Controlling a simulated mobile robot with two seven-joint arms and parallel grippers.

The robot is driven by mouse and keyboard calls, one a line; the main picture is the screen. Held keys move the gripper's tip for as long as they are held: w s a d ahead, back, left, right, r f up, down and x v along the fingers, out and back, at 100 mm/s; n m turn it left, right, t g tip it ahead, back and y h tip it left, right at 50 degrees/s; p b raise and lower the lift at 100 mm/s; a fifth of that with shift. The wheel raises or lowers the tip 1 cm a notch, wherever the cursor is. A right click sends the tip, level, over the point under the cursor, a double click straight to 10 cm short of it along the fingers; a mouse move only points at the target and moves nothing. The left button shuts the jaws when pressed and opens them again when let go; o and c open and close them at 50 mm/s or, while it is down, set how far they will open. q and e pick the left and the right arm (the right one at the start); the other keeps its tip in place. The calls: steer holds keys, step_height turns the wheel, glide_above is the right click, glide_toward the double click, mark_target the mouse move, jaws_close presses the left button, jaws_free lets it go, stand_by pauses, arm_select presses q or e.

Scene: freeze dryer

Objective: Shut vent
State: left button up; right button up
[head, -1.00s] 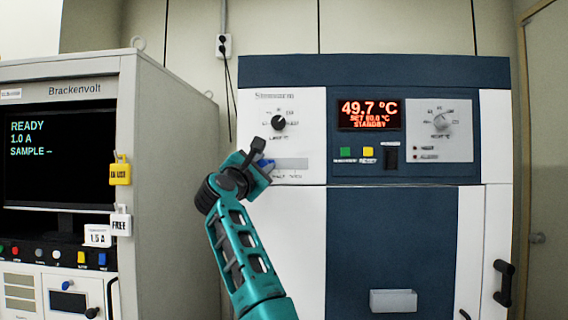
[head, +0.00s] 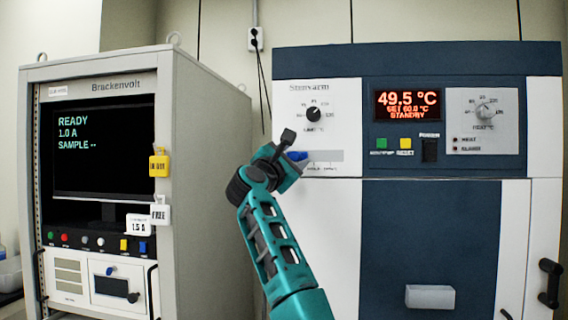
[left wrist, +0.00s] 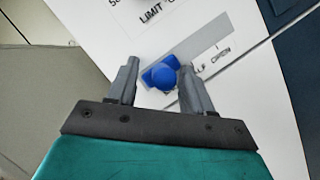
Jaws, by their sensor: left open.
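The vent control is a blue knob (head: 297,156) on a grey slide plate (head: 326,156) at the left of the white and dark blue oven front. In the left wrist view the blue knob (left wrist: 163,77) sits towards the lower left part of the plate (left wrist: 205,42). The labels "HALF", partly covered, and "OPEN" lie to its right. My left gripper (head: 292,148) is at the plate. In the wrist view its open fingers (left wrist: 160,68) stand on either side of the knob, with a gap visible. My right gripper is not in view.
Above the plate is a black limit dial (head: 314,114). A red display (head: 407,104) reads 49.5 °C and STANDBY, with a green button (head: 381,143) and yellow button (head: 405,143) below. A grey Brackenvolt cabinet (head: 197,170) with hanging padlocks stands at the left.

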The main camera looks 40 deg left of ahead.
arm_select(q)
steer(key=b+v, duration=0.2)
steer(key=v, duration=1)
steer(key=shift+s, duration=0.3)
steer(key=shift+f, duration=0.15)
